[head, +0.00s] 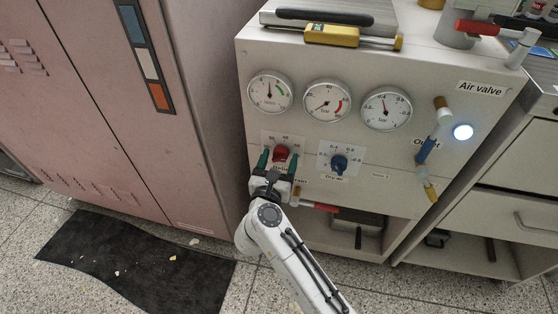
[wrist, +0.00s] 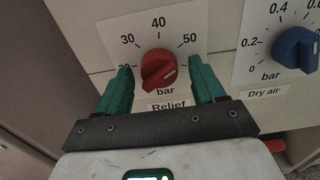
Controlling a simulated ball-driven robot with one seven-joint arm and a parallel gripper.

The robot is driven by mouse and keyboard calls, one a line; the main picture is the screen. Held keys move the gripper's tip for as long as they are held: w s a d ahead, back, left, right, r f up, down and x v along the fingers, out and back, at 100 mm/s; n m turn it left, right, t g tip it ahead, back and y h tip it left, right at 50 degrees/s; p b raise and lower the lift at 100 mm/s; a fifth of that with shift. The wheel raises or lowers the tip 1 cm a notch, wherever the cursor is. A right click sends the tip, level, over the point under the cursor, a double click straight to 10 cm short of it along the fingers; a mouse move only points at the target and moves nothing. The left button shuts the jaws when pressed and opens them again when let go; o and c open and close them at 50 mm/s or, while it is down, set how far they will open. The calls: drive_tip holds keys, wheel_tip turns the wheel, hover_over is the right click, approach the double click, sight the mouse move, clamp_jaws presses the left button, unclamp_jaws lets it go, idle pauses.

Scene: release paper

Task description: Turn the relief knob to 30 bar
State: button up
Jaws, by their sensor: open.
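The red relief knob (wrist: 157,69) is on a white scale plate (wrist: 112,30) marked 30, 40 and 50, with "bar" and "Relief" below. Its raised grip slants from lower left to upper right, and a pale mark shows on its lower right side; the exact reading is unclear. The knob also shows in the head view (head: 281,153). My gripper (wrist: 163,82) is open, with one green finger on each side of the knob. Gaps show between the fingers and the knob. The fingers partly cover the outer numbers of the scale.
The blue dry air knob (head: 339,163) is just right of the relief knob. Three gauges (head: 327,100) sit above on the cabinet front. The outlet valve handle (head: 428,150) and a lit white button (head: 463,132) are at right. A pink cabinet (head: 100,120) stands at left.

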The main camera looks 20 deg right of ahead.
drive_tip(key=shift+w+d, duration=0.1)
drive_tip(key=shift+w, duration=0.05)
drive_tip(key=c, duration=1)
drive_tip(key=shift+c, duration=0.2)
drive_tip(key=shift+r+p, duration=0.1)
drive_tip(key=shift+p, duration=0.2)
